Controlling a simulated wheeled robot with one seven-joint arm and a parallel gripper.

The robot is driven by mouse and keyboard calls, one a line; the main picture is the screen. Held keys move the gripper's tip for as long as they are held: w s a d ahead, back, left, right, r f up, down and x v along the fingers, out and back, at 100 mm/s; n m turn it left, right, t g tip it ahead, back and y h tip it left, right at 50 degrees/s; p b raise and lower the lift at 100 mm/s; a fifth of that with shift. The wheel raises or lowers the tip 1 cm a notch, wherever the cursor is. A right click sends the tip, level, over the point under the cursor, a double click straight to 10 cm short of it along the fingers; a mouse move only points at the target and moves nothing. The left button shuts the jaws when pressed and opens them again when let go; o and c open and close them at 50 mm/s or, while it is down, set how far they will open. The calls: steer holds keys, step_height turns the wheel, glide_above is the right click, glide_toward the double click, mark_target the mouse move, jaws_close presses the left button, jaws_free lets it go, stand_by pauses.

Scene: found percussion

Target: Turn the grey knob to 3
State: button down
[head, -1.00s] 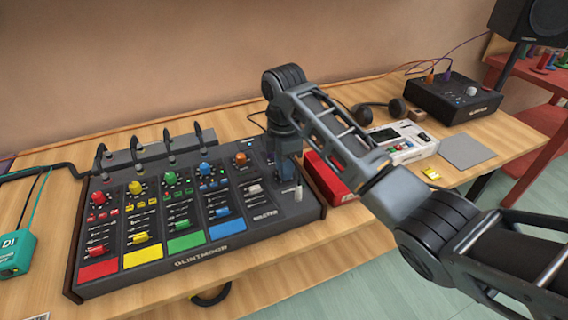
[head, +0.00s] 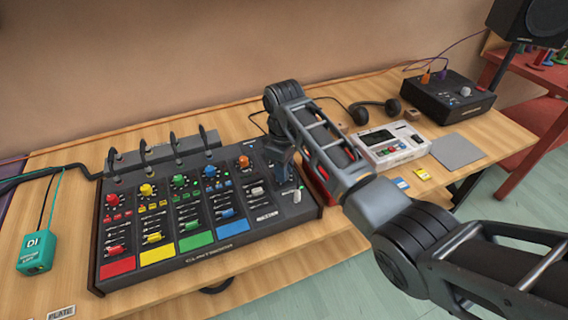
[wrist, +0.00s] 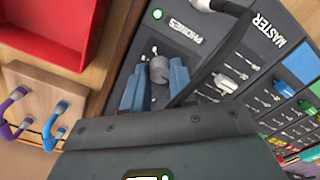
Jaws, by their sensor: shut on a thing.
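The grey knob (wrist: 159,70) stands on the dark mixer panel by the PHONES label in the wrist view. My gripper (wrist: 157,84) has its two blue-grey fingers on either side of the knob, shut on it. The knob's pointer and scale numbers cannot be read. In the head view the black mixer (head: 108,262) lies on the desk, and my gripper (head: 283,172) reaches down at its upper right. The arm end hides the knob there.
Coloured faders and knobs fill the mixer left of my gripper. A red tray (wrist: 50,30) lies close beside the mixer. A white device (head: 392,146), headphones (head: 378,112) and a black box (head: 448,97) stand to the right. A teal DI box (head: 38,252) is at left.

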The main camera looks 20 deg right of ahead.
steer(key=m, duration=0.3)
steer(key=shift+m, duration=0.3)
steer(key=m, duration=0.4)
steer(key=shift+m, duration=0.3)
steer(key=m, duration=0.4)
steer(key=shift+m, duration=2.1)
steer(key=shift+r, duration=0.1)
steer(key=c, duration=0.9)
jaws_free()
steer(key=shift+r+b, duration=0.45)
steer(key=shift+r, duration=3.4)
